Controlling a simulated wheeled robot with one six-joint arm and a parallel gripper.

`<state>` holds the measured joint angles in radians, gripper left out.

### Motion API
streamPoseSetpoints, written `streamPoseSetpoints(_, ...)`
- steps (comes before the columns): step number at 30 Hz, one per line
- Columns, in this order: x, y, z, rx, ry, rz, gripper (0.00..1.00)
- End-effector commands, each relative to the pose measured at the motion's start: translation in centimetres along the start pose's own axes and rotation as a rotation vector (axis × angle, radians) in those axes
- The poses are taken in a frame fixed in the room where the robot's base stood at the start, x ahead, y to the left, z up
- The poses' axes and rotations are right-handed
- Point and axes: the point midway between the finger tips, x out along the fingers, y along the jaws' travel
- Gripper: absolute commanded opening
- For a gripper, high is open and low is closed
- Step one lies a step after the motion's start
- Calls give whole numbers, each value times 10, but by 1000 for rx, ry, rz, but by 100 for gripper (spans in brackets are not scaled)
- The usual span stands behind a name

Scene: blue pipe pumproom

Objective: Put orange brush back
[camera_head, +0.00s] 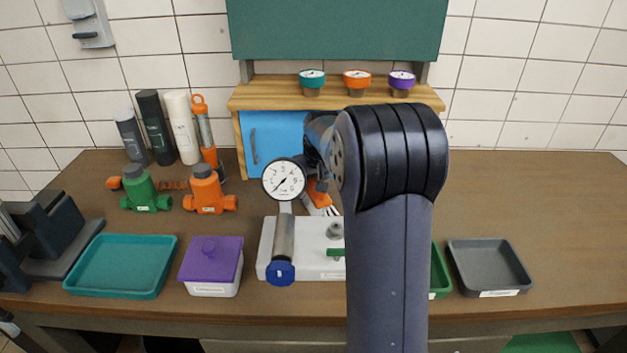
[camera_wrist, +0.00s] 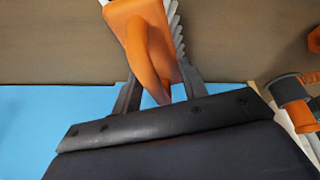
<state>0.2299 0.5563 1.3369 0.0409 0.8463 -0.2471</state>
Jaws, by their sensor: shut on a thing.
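The orange brush (camera_head: 318,196) is in front of the blue cabinet door, partly hidden by my arm and the pressure gauge. Its pale bristles show low in the head view. In the wrist view its orange handle (camera_wrist: 139,38) lies between the two fingers of my gripper (camera_wrist: 160,92), with ridged pale bristles along its right side. My gripper is shut on the handle. In the head view my arm hides most of the gripper.
A pressure gauge (camera_head: 284,181) stands on a white base left of my arm. A teal tray (camera_head: 120,294), purple-lidded box (camera_head: 211,262) and grey tray (camera_head: 490,290) line the front. Green (camera_head: 141,190) and orange (camera_head: 207,190) valves stand behind. The table's right side is clear.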

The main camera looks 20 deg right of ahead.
Motion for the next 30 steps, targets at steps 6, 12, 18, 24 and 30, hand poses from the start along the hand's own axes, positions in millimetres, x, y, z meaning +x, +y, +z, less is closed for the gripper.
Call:
streamPoseSetpoints(6,2,0,1,0,0,0,47)
streamPoseSetpoints(12,2,0,1,0,0,0,63)
streamPoseSetpoints(18,1,0,1,0,0,0,63)
streamPoseSetpoints(24,-13,0,-1,0,3,1,63)
streamPoseSetpoints(30,-55,0,-2,0,6,2,63)
